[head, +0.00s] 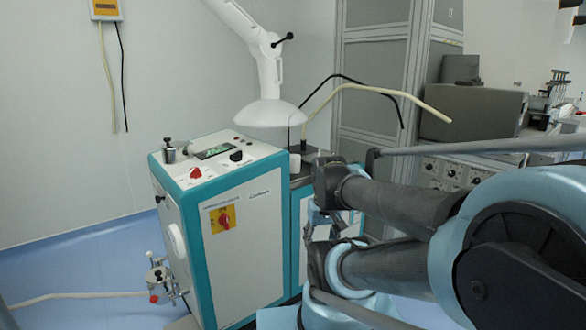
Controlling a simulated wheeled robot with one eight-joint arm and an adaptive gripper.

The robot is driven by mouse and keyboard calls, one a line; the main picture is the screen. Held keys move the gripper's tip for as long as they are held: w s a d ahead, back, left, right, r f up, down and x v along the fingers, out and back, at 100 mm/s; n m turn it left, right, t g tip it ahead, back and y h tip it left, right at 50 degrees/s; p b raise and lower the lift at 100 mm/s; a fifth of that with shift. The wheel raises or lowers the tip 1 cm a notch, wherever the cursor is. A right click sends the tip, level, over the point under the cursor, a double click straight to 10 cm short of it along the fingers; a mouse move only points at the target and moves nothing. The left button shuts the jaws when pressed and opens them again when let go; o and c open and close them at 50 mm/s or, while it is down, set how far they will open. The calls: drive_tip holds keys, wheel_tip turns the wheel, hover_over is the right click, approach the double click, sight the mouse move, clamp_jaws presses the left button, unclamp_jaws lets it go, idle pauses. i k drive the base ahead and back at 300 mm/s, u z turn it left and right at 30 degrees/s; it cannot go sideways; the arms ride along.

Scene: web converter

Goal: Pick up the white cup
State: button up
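A small white cup-like object (295,163) stands on the dark top beside the teal and white machine, near the middle of the head view. It is small in the picture, and I cannot tell whether it is empty. My arm reaches in from the right, folded, with its front joints just right of and below the cup. My gripper (321,216) seems to be among these dark and light blue parts, apart from the cup in the picture. Its fingers cannot be made out clearly, and nothing held is visible.
The teal and white machine (240,225) has knobs and a red switch. A white lamp-like hood (270,113) on a jointed arm hangs above the cup. A black hose and a cream hose (385,90) rise behind it. Grey cabinets stand behind. Blue floor is open at left.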

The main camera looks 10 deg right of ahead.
sight(295, 159)
drive_tip(key=k, duration=1.25)
drive_tip(key=z, duration=0.65)
drive_tip(key=i, duration=1.85)
drive_tip(key=u, duration=0.5)
